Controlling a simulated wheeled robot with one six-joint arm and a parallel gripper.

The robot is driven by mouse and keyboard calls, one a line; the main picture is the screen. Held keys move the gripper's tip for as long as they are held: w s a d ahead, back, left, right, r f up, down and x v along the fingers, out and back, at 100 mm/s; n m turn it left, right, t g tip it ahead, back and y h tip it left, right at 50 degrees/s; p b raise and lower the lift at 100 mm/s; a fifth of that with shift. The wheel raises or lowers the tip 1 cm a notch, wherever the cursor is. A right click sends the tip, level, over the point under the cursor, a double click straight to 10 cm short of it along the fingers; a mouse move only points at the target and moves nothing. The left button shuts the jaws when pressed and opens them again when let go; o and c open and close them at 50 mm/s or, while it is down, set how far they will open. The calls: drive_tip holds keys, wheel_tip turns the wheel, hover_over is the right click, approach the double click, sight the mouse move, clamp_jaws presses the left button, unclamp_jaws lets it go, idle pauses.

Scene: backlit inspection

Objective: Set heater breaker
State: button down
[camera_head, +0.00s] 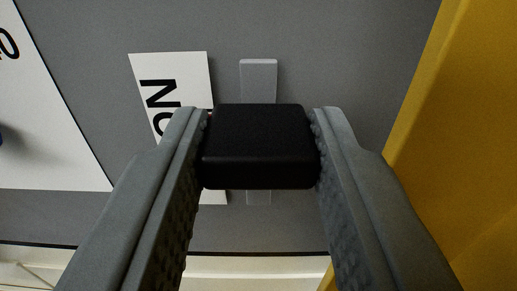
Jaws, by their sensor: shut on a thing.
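My gripper (261,150) is in the middle of the camera view, with one textured grey finger on each side of a black block-shaped handle (260,146). Both fingers touch its sides, so the gripper is shut on it. Behind the handle a light grey upright bar or slot (259,80) shows above and below it on the grey panel (330,60). A white label (180,75) left of the bar bears black letters turned sideways that read "ON" or part of a word; its lower part is hidden by the handle and the left finger.
A larger white sign (45,130) with part of a black character is at the left, cut off by the picture edge. A yellow surface (450,120) stands close on the right. A pale strip (240,266) runs below the panel's dark lower edge.

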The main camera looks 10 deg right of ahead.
drive_tip(key=shift+f, duration=2.3)
drive_tip(key=c, duration=1)
unclamp_jaws()
drive_tip(key=shift+s, duration=0.15)
drive_tip(key=v, duration=0.7)
drive_tip(key=shift+s, duration=0.1)
